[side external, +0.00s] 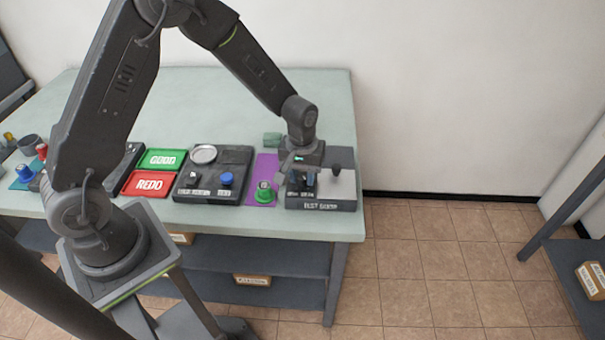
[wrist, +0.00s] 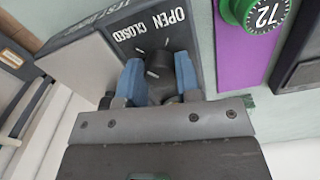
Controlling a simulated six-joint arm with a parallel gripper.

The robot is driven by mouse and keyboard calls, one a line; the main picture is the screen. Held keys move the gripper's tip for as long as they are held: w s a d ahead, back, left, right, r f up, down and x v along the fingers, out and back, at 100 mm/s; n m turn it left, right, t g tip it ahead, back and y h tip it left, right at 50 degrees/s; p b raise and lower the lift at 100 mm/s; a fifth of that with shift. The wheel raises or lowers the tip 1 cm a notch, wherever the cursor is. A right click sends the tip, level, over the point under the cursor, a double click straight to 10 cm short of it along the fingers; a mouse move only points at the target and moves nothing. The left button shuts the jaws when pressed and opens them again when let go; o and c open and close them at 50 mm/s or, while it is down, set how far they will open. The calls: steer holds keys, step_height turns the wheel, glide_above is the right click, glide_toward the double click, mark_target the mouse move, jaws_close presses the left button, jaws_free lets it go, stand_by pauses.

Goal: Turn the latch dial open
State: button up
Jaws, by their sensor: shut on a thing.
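The dark latch dial (wrist: 161,86) is on the face of a dark box (wrist: 98,38), beneath the white words OPEN and CLOSED and short white tick marks. My gripper (wrist: 160,76) has its blue fingers on either side of the dial, shut on it. A pale line shows near the dial, but I cannot tell clearly which tick it lines up with. In the side view my gripper (side external: 302,181) is down over the left part of the box (side external: 320,205) at the table's right end, and mostly hides the dial.
A dark upright knob (side external: 337,168) stands on the box's right part. To the left are a green dial (side external: 264,194) on a purple mat, a panel with a blue button (side external: 226,179), and green GOOD (side external: 162,159) and red REDO (side external: 149,183) trays. The table's right edge is close.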

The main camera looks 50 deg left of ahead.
mark_target(302, 175)
steer(key=shift+m, duration=0.4)
steer(key=m, duration=0.6)
steer(key=shift+m, duration=0.3)
steer(key=m, duration=0.6)
steer(key=shift+w, duration=0.1)
steer(key=shift+m, duration=0.4)
steer(key=o, duration=0.6)
step_height(302, 175, up, 14)
steer(key=shift+a+f, duration=0.1)
steer(key=shift+a, duration=0.05)
